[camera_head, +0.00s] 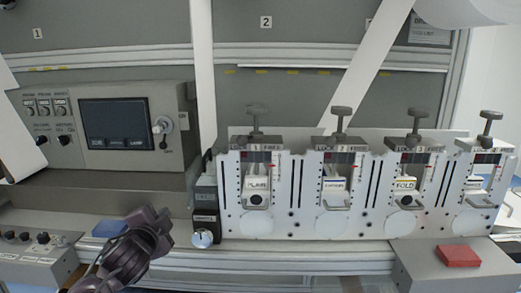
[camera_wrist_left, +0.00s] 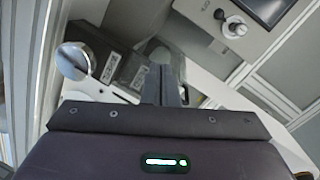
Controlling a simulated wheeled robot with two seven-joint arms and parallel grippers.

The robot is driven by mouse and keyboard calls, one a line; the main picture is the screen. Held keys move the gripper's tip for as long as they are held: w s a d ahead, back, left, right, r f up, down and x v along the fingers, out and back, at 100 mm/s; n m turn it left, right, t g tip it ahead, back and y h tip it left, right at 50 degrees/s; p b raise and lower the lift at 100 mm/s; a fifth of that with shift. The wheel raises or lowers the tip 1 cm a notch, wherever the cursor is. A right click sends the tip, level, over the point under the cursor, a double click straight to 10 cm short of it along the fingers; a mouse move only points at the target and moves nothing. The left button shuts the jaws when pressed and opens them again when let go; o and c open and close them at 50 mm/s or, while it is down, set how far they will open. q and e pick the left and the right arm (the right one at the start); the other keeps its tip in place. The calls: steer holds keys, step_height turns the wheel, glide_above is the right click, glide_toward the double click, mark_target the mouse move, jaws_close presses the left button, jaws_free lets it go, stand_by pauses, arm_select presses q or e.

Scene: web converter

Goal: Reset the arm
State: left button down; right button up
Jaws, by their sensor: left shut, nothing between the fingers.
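My left gripper (camera_head: 160,218) is dark and sits low in the head view, left of the middle, in front of the machine's front rail. Its fingers are shut with nothing between them. In the left wrist view the closed fingers (camera_wrist_left: 160,85) show at the centre, clear of any object. A round silver knob (camera_head: 203,239) on a dark block is just right of the gripper, apart from it. This knob also shows at the left of the left wrist view (camera_wrist_left: 73,60). My right gripper is not in view.
A control console (camera_head: 115,124) with a dark screen stands at the back left. A white panel (camera_head: 275,215) with several labelled slots and black top knobs spans the right. A blue pad (camera_head: 109,228) lies left of the gripper; a red pad (camera_head: 458,256) lies far right.

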arm_select(q)
steer(key=s+d+f+n+g, duration=0.3)
steer(key=s+f, duration=0.4)
steer(key=f, duration=0.1)
steer(key=s+d+f+n+g, duration=0.2)
steer(key=s+f+g, duration=0.1)
steer(key=s+f, duration=0.4)
steer(key=s+f+n+g, duration=0.3)
steer(key=s+f, duration=0.1)
steer(key=s, duration=0.6)
steer(key=s+f+n+g, duration=0.3)
steer(key=s+f, duration=0.1)
steer(key=s, duration=0.6)
step_height(320, 180, down, 30)
steer(key=s+g, duration=0.1)
steer(key=g, duration=0.1)
steer(key=s+a+f, duration=0.2)
steer(key=s+f, duration=0.7)
steer(key=s, duration=0.1)
steer(key=s+a+f, duration=0.2)
steer(key=s+f, duration=0.7)
steer(key=s, duration=0.1)
steer(key=shift+a+m+g, duration=0.15)
steer(key=shift+m+g, duration=0.25)
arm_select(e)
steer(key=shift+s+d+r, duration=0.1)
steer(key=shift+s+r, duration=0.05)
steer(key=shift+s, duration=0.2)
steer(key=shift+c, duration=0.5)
